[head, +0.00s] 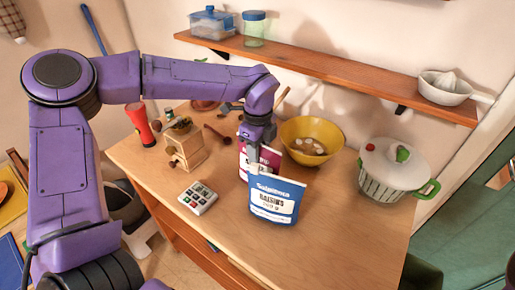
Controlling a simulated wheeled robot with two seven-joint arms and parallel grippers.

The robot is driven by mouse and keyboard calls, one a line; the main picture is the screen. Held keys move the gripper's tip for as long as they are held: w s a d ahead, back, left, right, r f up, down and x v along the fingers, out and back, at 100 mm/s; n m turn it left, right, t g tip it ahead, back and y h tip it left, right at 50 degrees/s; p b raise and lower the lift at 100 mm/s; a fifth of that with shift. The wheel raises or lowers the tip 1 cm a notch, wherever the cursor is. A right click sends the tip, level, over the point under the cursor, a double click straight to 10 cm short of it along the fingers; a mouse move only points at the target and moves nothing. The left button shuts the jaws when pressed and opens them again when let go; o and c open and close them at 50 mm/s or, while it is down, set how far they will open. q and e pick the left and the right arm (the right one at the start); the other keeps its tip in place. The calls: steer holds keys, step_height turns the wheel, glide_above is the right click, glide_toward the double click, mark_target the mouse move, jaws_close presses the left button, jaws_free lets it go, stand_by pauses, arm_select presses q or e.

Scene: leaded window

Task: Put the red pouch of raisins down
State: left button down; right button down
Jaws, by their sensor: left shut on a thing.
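The red pouch (271,158) is upright over the wooden table, near its middle. My left gripper (254,160) reaches down from above and is shut on its upper part, with a grey finger across its front. A blue pouch (275,200) labelled RAISINS stands in front and hides the red pouch's lower part. I cannot read the red pouch's label or tell whether its base touches the table. My right gripper is not in view.
A yellow bowl (331,134) and a white pot with green handles (381,185) stand to the right. A wooden grinder (186,146) and a calculator (198,197) are to the left. The table's front right (345,235) is bare. A shelf (335,72) runs above the back.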

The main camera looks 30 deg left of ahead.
arm_select(q)
steer(key=shift+f, duration=0.3)
steer(key=c, duration=0.7)
jaws_free()
steer(key=shift+c, duration=0.2)
